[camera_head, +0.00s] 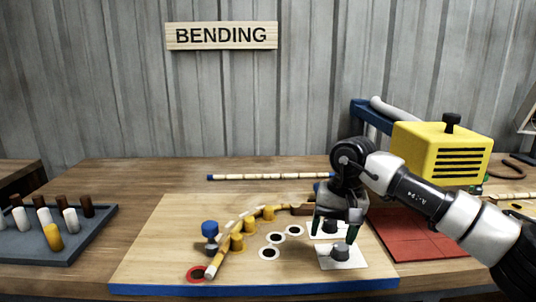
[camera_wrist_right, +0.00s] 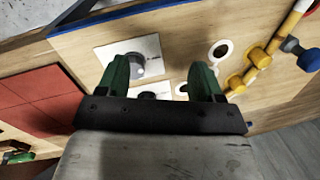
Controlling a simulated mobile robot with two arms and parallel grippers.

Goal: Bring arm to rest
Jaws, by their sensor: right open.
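My right gripper (camera_head: 337,219) is over the right part of the bending board (camera_head: 160,255), fingers pointing down. In the right wrist view its two green fingers (camera_wrist_right: 160,80) are apart with nothing between them. Below it are two white plates with grey knobs; the near plate (camera_head: 342,257) shows clearly, the far one is partly hidden by the gripper. A rattan strip (camera_head: 221,254) lies curved along several yellow pegs (camera_head: 237,242), with a blue-topped peg (camera_head: 209,229) at its left. My left gripper is not in view.
A yellow machine (camera_head: 440,150) with a hose stands at the back right, by a red tiled mat (camera_head: 405,232). A grey tray (camera_head: 85,236) of several pegs is at left. Another rattan pole (camera_head: 270,177) lies behind the board. The table's back left is clear.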

